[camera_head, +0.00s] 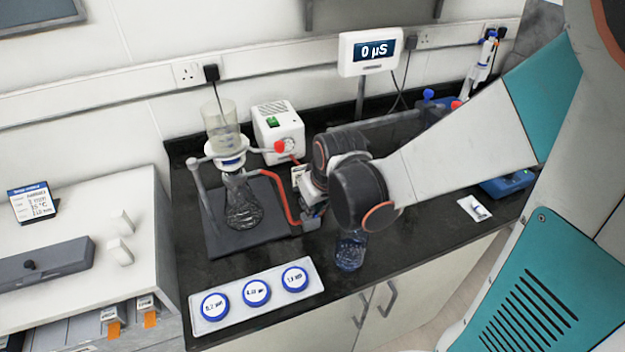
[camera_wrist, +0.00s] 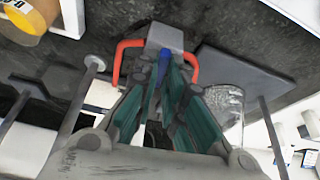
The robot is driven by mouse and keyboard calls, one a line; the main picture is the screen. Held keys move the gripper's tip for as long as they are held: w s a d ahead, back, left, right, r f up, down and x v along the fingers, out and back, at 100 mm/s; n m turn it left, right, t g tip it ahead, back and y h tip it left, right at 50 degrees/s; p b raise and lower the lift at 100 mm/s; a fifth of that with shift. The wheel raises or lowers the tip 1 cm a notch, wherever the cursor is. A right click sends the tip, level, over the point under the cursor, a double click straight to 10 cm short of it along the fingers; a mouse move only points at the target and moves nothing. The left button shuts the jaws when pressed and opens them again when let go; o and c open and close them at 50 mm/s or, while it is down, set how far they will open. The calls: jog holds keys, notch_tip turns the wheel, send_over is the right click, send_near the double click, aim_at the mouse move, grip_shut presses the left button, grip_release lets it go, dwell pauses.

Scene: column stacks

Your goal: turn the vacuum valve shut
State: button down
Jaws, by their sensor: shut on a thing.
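The vacuum valve is a grey block (camera_wrist: 165,37) with a blue handle (camera_wrist: 164,62) in the wrist view; red tubing (camera_wrist: 125,52) joins it on both sides. My gripper (camera_wrist: 166,82) has its green-padded fingers on either side of the blue handle and is shut on it. In the head view the valve block (camera_head: 311,223) sits low on the dark bench, at the end of the red tube (camera_head: 283,196). My gripper (camera_head: 312,204) is right over it there, and my wrist hides much of the handle. I cannot tell the handle's exact angle.
A glass flask (camera_head: 242,208) with a clear funnel (camera_head: 222,128) stands left of the valve. A white pump (camera_head: 277,128) stands behind. A glass beaker (camera_head: 350,252) is close to my wrist. A white tray (camera_head: 256,312) with blue-rimmed discs lies in front.

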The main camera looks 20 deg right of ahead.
jog(key=shift+a+m+h, duration=0.1)
jog(key=shift+m+h, duration=0.2)
jog(key=shift+m, duration=0.3)
jog(key=c, duration=1.7)
grip_release()
jog(key=shift+s, duration=0.1)
jog(key=shift+v, duration=6)
